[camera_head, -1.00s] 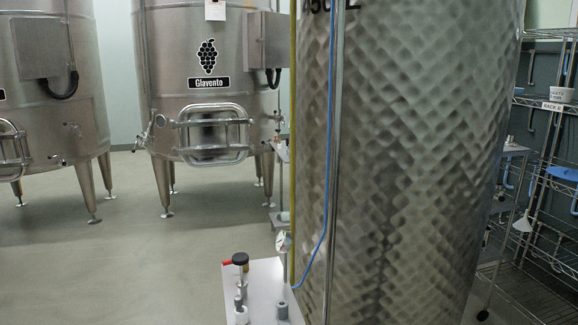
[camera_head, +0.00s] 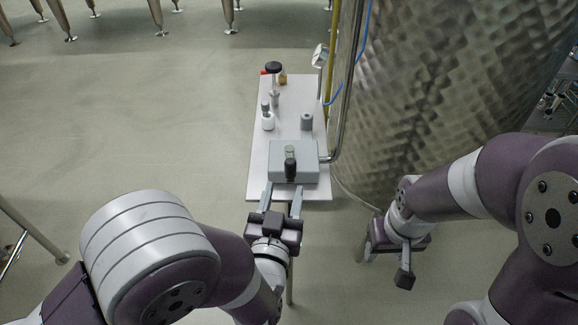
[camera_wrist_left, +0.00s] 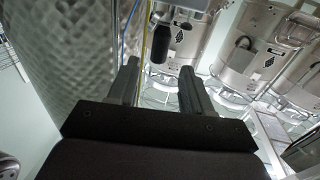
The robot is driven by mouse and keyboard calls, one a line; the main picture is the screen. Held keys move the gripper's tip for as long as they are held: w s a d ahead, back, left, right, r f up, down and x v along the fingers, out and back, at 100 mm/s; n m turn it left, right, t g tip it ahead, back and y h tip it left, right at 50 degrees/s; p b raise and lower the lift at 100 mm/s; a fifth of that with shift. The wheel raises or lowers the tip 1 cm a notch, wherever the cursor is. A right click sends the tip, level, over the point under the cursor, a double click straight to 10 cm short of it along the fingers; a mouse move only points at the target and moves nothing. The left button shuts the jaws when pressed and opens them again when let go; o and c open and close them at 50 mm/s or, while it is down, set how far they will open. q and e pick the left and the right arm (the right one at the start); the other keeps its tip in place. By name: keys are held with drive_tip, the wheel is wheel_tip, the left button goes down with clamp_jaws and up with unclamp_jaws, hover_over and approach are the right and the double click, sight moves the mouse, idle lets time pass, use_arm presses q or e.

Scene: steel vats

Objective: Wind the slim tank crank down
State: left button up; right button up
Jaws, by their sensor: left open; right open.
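The slim tank (camera_head: 460,85) is a tall quilted steel cylinder at the right of the head view; it fills the left of the left wrist view (camera_wrist_left: 60,50). Beside its base, a grey box (camera_head: 308,174) sits on a pale stand, with an upright black handle (camera_head: 290,168) that looks like the crank's grip. The handle hangs in the left wrist view (camera_wrist_left: 160,47) beyond and between my fingertips. My left gripper (camera_head: 282,190) is open and empty, just short of the handle. My right gripper (camera_head: 386,264) is open and empty, low beside the tank.
The pale stand top (camera_head: 262,160) also carries small bottles, a black-topped item (camera_head: 273,67) and a grey cylinder (camera_head: 307,122). A blue hose (camera_head: 363,40) and a vertical pipe run along the tank. Floor left of the stand is clear. Vat legs stand at the back.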

sight(290, 172)
use_arm(q)
drive_tip(key=w, duration=0.2)
drive_tip(key=w+d, duration=0.1)
drive_tip(key=w, duration=0.5)
drive_tip(key=shift+d, duration=0.2)
drive_tip(key=shift+s, duration=0.1)
drive_tip(key=shift+c, duration=0.4)
clamp_jaws()
